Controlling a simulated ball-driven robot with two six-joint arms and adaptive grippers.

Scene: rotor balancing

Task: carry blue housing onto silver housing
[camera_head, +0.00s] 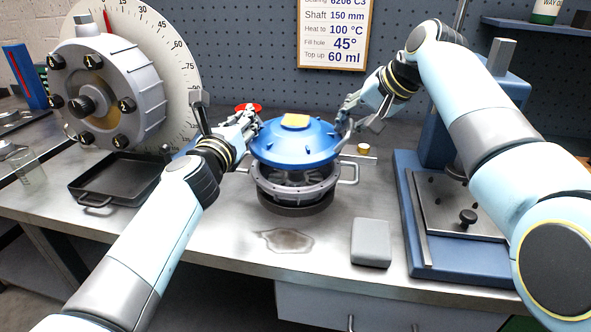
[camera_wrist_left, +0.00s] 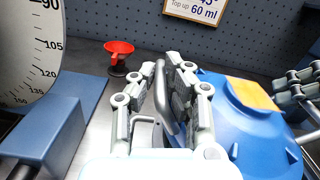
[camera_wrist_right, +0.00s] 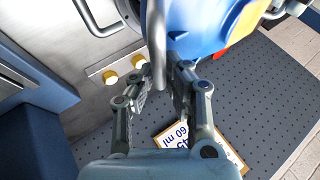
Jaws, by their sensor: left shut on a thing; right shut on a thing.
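The blue housing (camera_head: 296,146) is a domed blue cover with a yellow patch on top. It is held level just above the silver housing (camera_head: 294,190), with a gap between them through which the inner parts show. My left gripper (camera_head: 252,124) is shut on the handle at its left side; the grey bar sits between the fingers in the left wrist view (camera_wrist_left: 166,92). My right gripper (camera_head: 346,118) is shut on the handle at its right side, also seen in the right wrist view (camera_wrist_right: 160,80). The silver housing has a loop handle on each side and stands on a dark round base.
A red funnel (camera_wrist_left: 118,50) is behind my left gripper. A blue press (camera_head: 455,225) stands at the right.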

